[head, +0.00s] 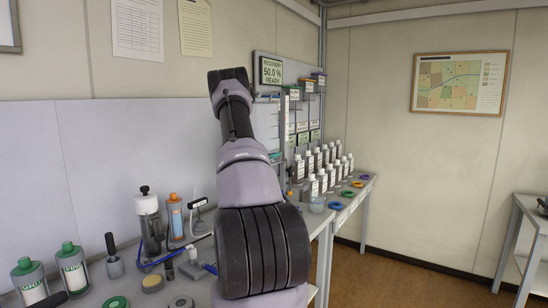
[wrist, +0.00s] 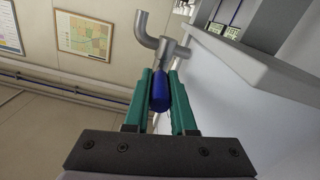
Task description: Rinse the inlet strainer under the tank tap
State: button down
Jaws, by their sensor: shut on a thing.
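In the wrist view the green fingers of my gripper (wrist: 160,98) are shut on a blue rounded piece (wrist: 160,88), which looks like the lever of the grey tap. The grey tap (wrist: 168,52), with its curved spout, is just beyond the fingertips, and the blue piece appears to join its body. A pale block-like body, perhaps the tank (wrist: 225,85), is to the right of the fingers. In the head view my arm hides the gripper and tap. I cannot make out the inlet strainer for certain in either view.
The bench at left holds green-capped bottles (head: 72,268), a grey pump-like bottle (head: 149,222) and small round parts (head: 181,302). Rows of white-capped bottles (head: 313,188) and coloured rings stand on the far bench. A display (head: 271,71) reads "50.0 % READY". The floor (head: 400,275) at right is clear.

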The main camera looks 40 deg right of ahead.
jog(key=shift+s, duration=0.1)
dwell(0.8)
jog(key=shift+s+d+n+t+y, duration=0.4)
jog(key=shift+s+n+t+y, duration=0.15)
jog(key=shift+n+t+y, duration=1.15)
jog(key=shift+s+d+n+t+y, duration=0.5)
jog(key=shift+n+t+y, duration=0.65)
jog(key=shift+t, duration=1.1)
jog(key=shift+s+d+n+t+y, duration=0.3)
jog(key=shift+s+n+t+y, duration=0.35)
jog(key=shift+n+t+y, duration=0.85)
jog(key=shift+n+t, duration=0.35)
jog(key=shift+t, duration=0.2)
jog(key=c, duration=1)
grip_release()
